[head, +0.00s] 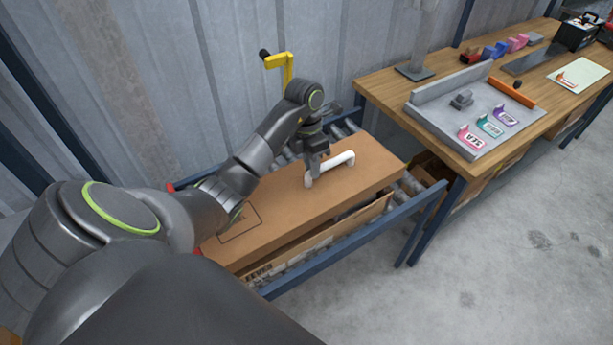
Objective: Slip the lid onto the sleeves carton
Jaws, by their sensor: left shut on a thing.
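The brown cardboard lid (281,208) has a white bar handle (340,162) on top and a printed outline near its left end. My left gripper (314,174) comes down from above and is shut on the left end of the white handle. The sleeves carton (323,238) is below the lid, on a roller conveyor. Its near wall, with dark print at the left, shows below the lid's near edge, with a dark gap between them. The lid hides most of the carton's opening. My right gripper is not in view.
The conveyor's blue rail (350,243) runs along the near side. A yellow crank-like post (284,66) stands behind it, near the corrugated wall. A wooden bench (400,92) at the right holds a grey fixture (438,119) with coloured tags. The floor at lower right is clear.

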